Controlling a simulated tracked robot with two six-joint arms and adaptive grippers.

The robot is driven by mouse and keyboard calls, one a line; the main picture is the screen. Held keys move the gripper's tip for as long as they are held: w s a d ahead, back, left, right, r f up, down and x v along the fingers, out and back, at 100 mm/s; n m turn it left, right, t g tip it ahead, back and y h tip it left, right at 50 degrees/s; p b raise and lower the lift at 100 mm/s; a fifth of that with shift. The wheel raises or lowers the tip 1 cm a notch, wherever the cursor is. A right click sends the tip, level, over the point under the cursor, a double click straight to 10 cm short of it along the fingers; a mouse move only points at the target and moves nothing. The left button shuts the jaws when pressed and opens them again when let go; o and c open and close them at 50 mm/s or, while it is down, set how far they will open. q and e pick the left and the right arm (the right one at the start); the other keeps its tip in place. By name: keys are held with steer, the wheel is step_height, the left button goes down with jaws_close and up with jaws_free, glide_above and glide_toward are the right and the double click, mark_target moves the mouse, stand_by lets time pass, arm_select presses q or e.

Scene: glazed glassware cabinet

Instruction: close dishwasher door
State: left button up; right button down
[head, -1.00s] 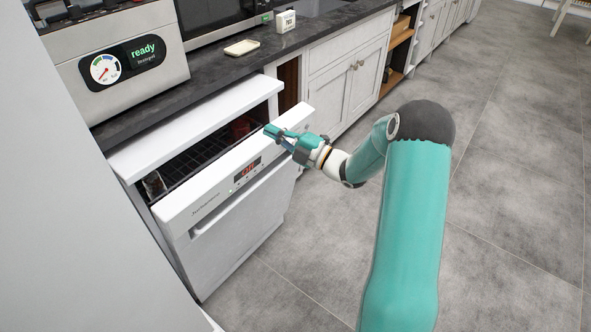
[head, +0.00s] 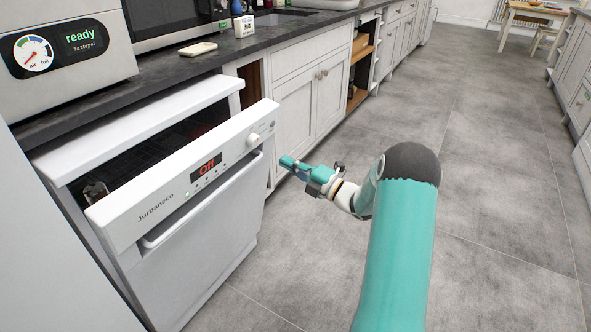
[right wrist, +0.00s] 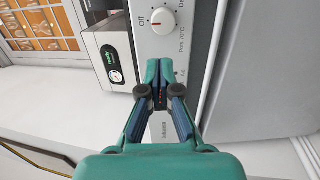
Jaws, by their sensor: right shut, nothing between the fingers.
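The white dishwasher door (head: 205,235) stands partly open, its top tilted out from the white dishwasher body (head: 135,128). A dark gap with part of the rack shows between them. The door's control panel has a lit red "Off" display and a knob (head: 254,140) near its right end. My right gripper (head: 284,161) is shut and empty, just right of the door's upper right edge. In the right wrist view its closed fingertips (right wrist: 160,66) are in front of the panel, below the knob (right wrist: 163,20); contact cannot be told. My left gripper is not in view.
A dark countertop (head: 300,33) runs above grey-white cabinets (head: 310,95) along the left. A toaster-like appliance (head: 70,85) with a "ready" display stands on it. A pale wall or panel is at the lower left. The grey floor (head: 480,190) to the right is clear.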

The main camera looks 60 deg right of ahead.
mark_target(254, 143)
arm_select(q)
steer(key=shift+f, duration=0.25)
arm_select(e)
steer(key=w, duration=0.3)
steer(key=w+r, duration=0.1)
steer(key=w, duration=0.5)
steer(key=shift+w+d+r, duration=0.15)
steer(key=shift+d+r, duration=0.1)
steer(key=shift+r, duration=0.05)
